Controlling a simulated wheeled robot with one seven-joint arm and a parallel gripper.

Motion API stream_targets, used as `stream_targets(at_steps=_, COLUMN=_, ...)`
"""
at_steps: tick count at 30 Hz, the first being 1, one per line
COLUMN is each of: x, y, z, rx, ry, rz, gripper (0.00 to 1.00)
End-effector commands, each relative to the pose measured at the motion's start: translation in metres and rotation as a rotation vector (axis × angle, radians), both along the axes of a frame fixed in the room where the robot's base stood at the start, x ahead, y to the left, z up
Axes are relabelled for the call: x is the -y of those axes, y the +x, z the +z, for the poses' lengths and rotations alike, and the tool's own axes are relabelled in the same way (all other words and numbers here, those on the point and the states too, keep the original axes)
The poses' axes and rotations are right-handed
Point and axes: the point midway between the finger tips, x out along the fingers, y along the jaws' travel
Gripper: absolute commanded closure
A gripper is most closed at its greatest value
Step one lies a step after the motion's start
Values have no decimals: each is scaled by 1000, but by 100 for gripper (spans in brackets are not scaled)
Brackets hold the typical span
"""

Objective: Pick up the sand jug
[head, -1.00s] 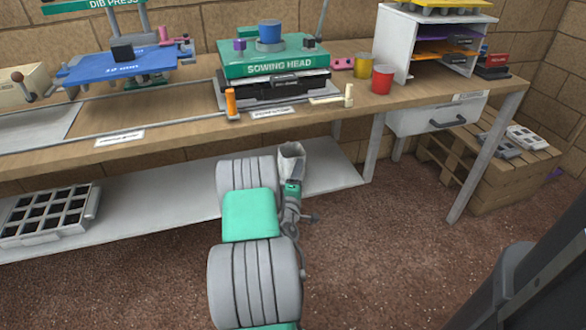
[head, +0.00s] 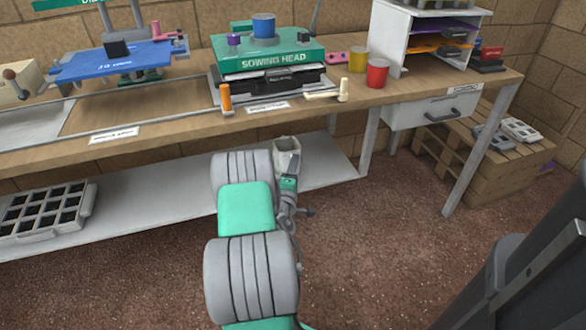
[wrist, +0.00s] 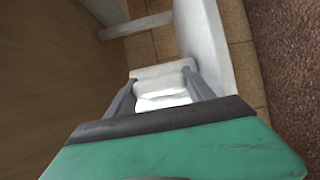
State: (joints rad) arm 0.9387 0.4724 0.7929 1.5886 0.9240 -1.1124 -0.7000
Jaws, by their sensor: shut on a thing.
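The sand jug (head: 287,158) is a small pale grey-white open container in the head view, in front of the bench's lower shelf. My gripper (wrist: 161,82) is shut on it. In the wrist view, the two grey fingers stand on either side of the jug's white body (wrist: 160,100). The jug is held below the level of the bench top. Its lower part is hidden by my gripper and wrist in the head view. Its contents cannot be made out.
The wooden bench top (head: 180,118) is above and behind the jug. A red cup (head: 377,74), a yellow cup (head: 358,60) and the green sowing head (head: 268,56) stand on it. The lower shelf (head: 140,200) bears a cell tray (head: 45,212). Open floor (head: 370,260) lies to the right.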

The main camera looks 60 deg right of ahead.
Motion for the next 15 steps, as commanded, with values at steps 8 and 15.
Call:
stream_targets(at_steps=8, x=-19, y=-3, z=55, rx=2, ry=-4, rz=3, gripper=79)
stream_targets(at_steps=15, x=-83, y=-17, z=102, rx=2, ry=-3, rz=6, gripper=79)
